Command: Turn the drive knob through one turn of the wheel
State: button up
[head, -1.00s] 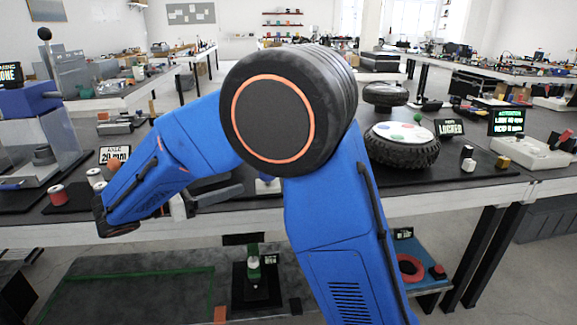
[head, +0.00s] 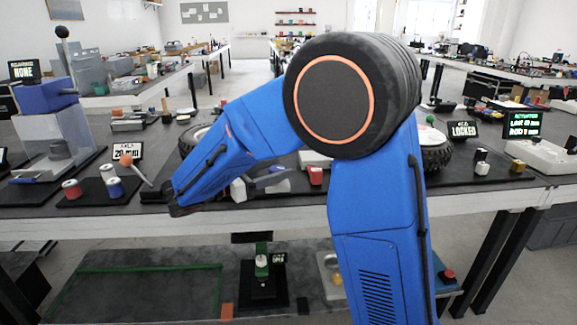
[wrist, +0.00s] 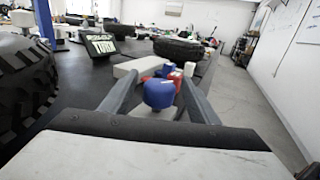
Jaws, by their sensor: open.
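My gripper (wrist: 157,82) is open in the wrist view, its two grey fingers apart. A blue rounded cap (wrist: 160,93) shows between them; I cannot tell if they touch it or whether it is the drive knob. In the head view, my gripper end (head: 157,193) is low over the bench edge, right of a blue-and-white spool (head: 115,189). A black tyred wheel (head: 436,154) with a pale top is mostly hidden behind my arm. Another wheel (head: 190,138) shows partly behind the forearm. A large tyre (wrist: 22,85) fills the left of the wrist view.
Red (head: 72,189) and white (head: 107,172) spools stand near the blue one. An orange-balled lever (head: 127,160) leans beside them. A LOCKED sign (head: 462,130) and a lit display (head: 522,124) stand at right. Open floor (wrist: 240,110) lies right of the bench in the wrist view.

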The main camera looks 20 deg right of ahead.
aim_at(284, 166)
jog(key=shift+x, duration=2.15)
jog(key=c, duration=1)
